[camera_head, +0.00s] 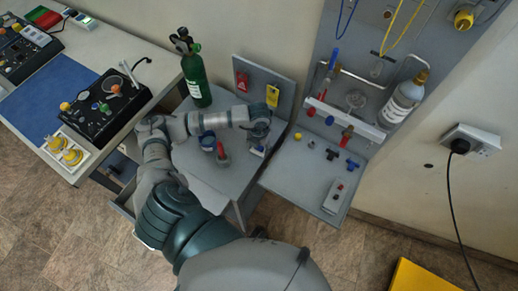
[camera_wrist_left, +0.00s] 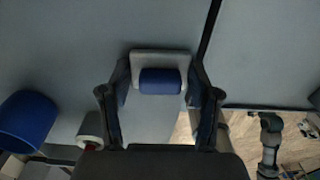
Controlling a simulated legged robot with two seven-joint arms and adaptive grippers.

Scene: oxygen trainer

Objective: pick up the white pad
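The white pad (camera_wrist_left: 160,58) lies on the grey table in the left wrist view, with a blue rounded piece on its near side. My left gripper (camera_wrist_left: 160,84) is over it, its two fingers apart, one along each side of the pad. Narrow gaps seem to show between fingertips and pad; I cannot tell whether they touch. In the head view my left gripper (camera_head: 258,139) is over the right part of the table, and a small white and blue bit of the pad (camera_head: 257,151) shows below it.
A blue cup-like object (camera_wrist_left: 27,120) and a white roll (camera_wrist_left: 91,127) stand left of the gripper in the wrist view. A green cylinder (camera_head: 195,78) stands at the table's back. A grey panel stand (camera_head: 310,185) with small fittings adjoins on the right.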

